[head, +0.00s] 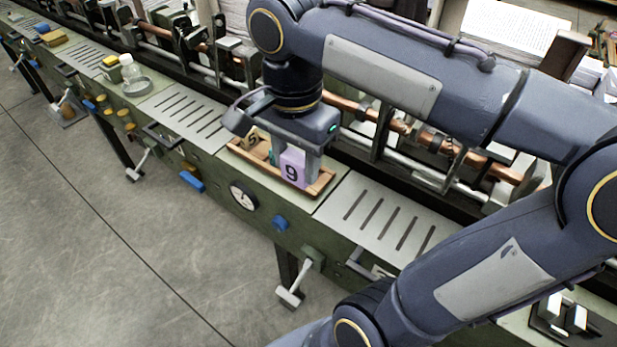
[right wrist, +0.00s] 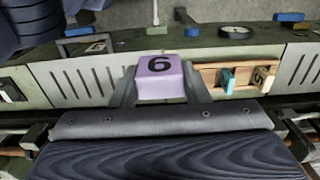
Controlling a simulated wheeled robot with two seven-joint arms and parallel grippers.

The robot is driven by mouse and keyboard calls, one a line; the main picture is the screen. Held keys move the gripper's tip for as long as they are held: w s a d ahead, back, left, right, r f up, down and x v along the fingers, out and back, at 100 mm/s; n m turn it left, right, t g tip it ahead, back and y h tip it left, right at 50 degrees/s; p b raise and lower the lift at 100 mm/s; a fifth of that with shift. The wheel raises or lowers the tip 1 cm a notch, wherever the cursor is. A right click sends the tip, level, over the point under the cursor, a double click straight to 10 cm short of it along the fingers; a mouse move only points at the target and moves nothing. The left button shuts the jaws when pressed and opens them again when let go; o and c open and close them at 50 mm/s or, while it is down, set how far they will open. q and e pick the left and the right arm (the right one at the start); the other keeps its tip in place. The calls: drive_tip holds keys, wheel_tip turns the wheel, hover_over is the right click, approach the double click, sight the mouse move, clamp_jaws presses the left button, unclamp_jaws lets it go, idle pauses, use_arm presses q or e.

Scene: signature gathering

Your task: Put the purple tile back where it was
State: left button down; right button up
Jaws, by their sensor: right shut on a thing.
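In the right wrist view the purple tile (right wrist: 160,80) sits upright between both fingers of the right gripper (right wrist: 161,88). The wooden tray (head: 323,184) is under and around the tile in the head view. In the wrist view the tray (right wrist: 209,80) shows to the right of the tile. A teal tile (right wrist: 228,82) and a cream tile with a 5 (right wrist: 262,79) stand in it. I cannot tell whether the purple tile touches the tray floor. My left gripper is out of view.
Slotted metal plates (head: 386,222) lie on both sides of the tray along the green bench. A clear bottle (head: 130,68) and a yellow block (head: 111,61) stand further left. A copper-coloured shaft (head: 440,142) runs behind the bench. A gauge (head: 243,196) is on its front.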

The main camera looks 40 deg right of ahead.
drive_tip(key=w+d+f, duration=0.3)
drive_tip(key=f, duration=0.1)
drive_tip(key=w+d+f, duration=0.3)
drive_tip(key=f, duration=0.1)
drive_tip(key=w+d+f+p, duration=0.1)
drive_tip(key=w+d+f, duration=0.2)
drive_tip(key=f, duration=0.1)
drive_tip(key=shift+w+d+f, duration=0.2)
drive_tip(key=shift+d+f, duration=0.2)
drive_tip(key=shift+f+b, duration=0.45)
drive_tip(key=shift+f, duration=0.1)
drive_tip(key=o, duration=1)
